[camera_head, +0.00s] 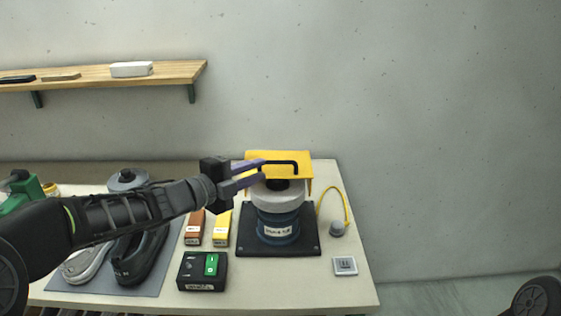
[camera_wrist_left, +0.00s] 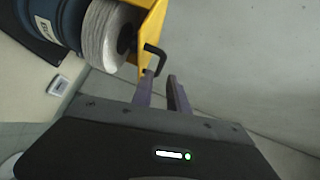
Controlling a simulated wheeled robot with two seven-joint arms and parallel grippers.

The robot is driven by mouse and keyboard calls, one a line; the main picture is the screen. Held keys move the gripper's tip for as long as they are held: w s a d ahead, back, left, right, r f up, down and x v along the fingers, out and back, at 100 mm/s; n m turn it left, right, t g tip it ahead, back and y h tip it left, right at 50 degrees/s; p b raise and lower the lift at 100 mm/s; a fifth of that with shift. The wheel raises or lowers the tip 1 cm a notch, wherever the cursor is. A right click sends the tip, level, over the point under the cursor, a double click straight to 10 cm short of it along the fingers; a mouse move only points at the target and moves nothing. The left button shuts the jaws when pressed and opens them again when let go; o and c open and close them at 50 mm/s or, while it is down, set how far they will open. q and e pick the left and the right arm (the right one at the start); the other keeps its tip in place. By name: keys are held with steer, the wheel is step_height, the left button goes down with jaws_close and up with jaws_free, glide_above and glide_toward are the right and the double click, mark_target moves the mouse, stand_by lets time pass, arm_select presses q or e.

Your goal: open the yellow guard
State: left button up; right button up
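The yellow guard (camera_head: 290,157) sits at the top of a blue grinder (camera_head: 278,222) with a pale round wheel (camera_head: 279,195). A black bar handle (camera_head: 281,163) is on the guard. My left gripper (camera_head: 264,169) reaches in from the left, its two purple fingers apart at the handle's left end. In the left wrist view the fingers (camera_wrist_left: 161,74) are spread. The black handle (camera_wrist_left: 155,50) is by the tip of the left-hand finger, with the yellow guard (camera_wrist_left: 151,22) behind it. I cannot tell whether they touch. My right gripper is out of view.
The grinder stands on a black base plate (camera_head: 300,243). An orange block (camera_head: 195,228), a yellow block (camera_head: 222,228), a control box with a green switch (camera_head: 203,271) and dark shoe (camera_head: 141,257) lie left. A yellow cable (camera_head: 346,204) and small display (camera_head: 345,265) are right.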

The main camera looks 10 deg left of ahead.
mark_target(278, 163)
arm_select(q)
steer(key=p+x, duration=0.1)
steer(key=x, duration=0.7)
steer(key=shift+s, duration=0.1)
steer(key=shift+c, duration=0.2)
jaws_close()
steer(key=shift+f, duration=0.1)
stand_by(1.1)
